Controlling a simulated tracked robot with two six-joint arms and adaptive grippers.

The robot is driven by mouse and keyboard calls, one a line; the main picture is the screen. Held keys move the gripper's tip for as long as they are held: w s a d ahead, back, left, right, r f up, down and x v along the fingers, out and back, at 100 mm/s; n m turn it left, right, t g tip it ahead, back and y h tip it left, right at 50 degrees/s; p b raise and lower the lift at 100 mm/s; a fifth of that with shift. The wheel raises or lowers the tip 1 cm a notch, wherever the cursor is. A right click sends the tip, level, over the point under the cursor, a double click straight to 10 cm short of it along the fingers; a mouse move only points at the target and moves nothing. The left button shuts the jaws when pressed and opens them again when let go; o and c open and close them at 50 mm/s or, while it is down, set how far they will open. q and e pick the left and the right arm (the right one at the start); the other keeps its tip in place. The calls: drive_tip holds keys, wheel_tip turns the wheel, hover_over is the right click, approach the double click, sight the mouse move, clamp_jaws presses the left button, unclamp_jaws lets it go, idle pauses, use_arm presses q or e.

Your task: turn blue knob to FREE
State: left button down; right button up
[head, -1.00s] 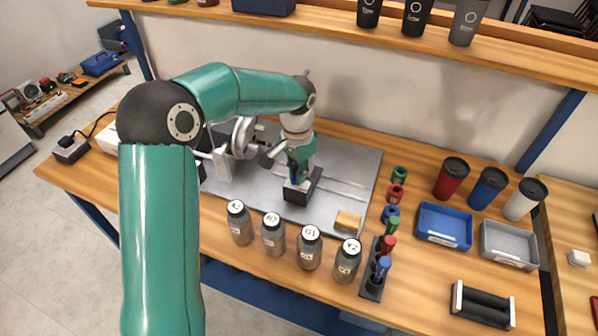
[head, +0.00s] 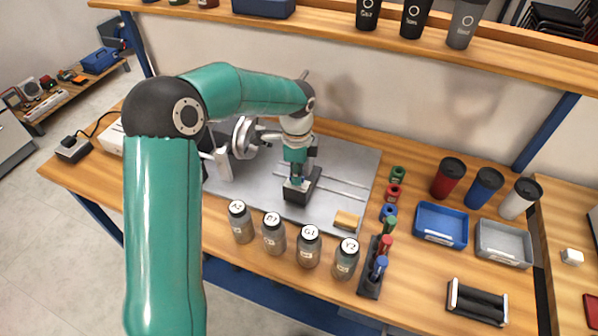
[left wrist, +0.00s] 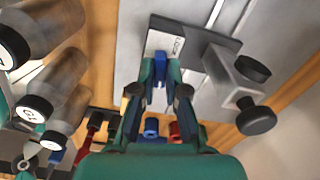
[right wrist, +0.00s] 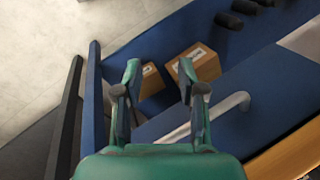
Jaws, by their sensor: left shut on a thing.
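The blue knob (left wrist: 160,66) stands on a dark block with a pale label plate (left wrist: 164,42). My left gripper (left wrist: 160,88) reaches down from above and is shut on the knob, with one finger on each side. In the head view the left gripper (head: 297,176) is over the dark block (head: 301,188) on the grey plate; its fingers largely hide the knob there. The label's writing is too small to read, so I cannot tell the knob's setting. My right gripper (right wrist: 160,73) is open and empty, seen only in the right wrist view.
Several labelled grey bottles (head: 309,247) stand along the front of the grey plate (head: 345,165). A rack (head: 370,283) of coloured pens, a blue tray (head: 441,226) and a grey tray (head: 504,243) are to the right. The right wrist view shows cardboard boxes (right wrist: 203,65) below the bench.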

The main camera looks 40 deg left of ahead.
use_arm(q)
drive_tip(key=shift+w+a+r+m, duration=0.1)
drive_tip(key=shift+w+r+m, duration=0.05)
drive_tip(key=shift+m, duration=1.05)
drive_tip(key=c, duration=1.2)
unclamp_jaws()
wheel_tip(320, 180, up, 12)
drive_tip(key=shift+p, duration=0.3)
